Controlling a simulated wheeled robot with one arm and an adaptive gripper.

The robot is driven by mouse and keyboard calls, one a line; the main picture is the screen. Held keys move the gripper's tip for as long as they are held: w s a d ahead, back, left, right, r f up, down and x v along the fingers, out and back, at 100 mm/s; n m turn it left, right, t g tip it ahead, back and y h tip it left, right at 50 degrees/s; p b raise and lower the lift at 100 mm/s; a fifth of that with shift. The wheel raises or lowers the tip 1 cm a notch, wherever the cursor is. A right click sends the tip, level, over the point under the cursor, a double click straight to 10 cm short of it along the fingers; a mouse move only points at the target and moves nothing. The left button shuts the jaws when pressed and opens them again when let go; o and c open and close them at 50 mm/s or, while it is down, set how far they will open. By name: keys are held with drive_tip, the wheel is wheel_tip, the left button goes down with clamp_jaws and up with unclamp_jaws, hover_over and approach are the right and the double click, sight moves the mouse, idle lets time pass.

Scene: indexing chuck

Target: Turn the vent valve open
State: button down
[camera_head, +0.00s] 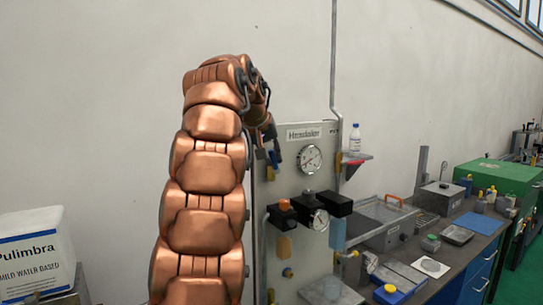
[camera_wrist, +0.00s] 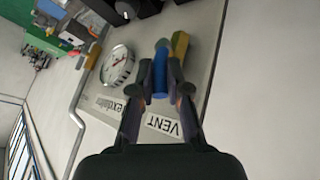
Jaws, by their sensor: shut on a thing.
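In the wrist view, the vent valve shows as a blue handle (camera_wrist: 160,76) beside a white label reading VENT. My gripper (camera_wrist: 161,66) is shut on this blue handle, with one dark finger on each side of it. A yellow part (camera_wrist: 180,46) sits close behind the handle, to the right; I cannot tell whether it belongs to the valve. In the head view, my gripper (camera_head: 273,146) is at the upper left of the grey panel (camera_head: 296,185). The handle is mostly hidden there, with a little blue and yellow showing below my fingers.
A round gauge (camera_head: 310,159) is right of my gripper on the panel. Lower down are a second gauge (camera_head: 318,220) and black boxes (camera_head: 336,204) that stick out. A shelf with a bottle (camera_head: 355,137) stands right of the panel. A cluttered workbench (camera_head: 455,250) extends right.

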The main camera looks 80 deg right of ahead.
sight(272, 152)
drive_tip(key=shift+r, duration=0.1)
drive_tip(key=c, duration=1.2)
unclamp_jaws()
drive_tip(key=shift+o, duration=0.2)
drive_tip(key=shift+v, duration=2.3)
drive_tip(key=shift+a, duration=0.1)
drive_tip(key=w+a, duration=0.3)
drive_tip(key=a, duration=0.8)
drive_tip(key=shift+w+a, duration=0.2)
drive_tip(key=shift+w, duration=0.1)
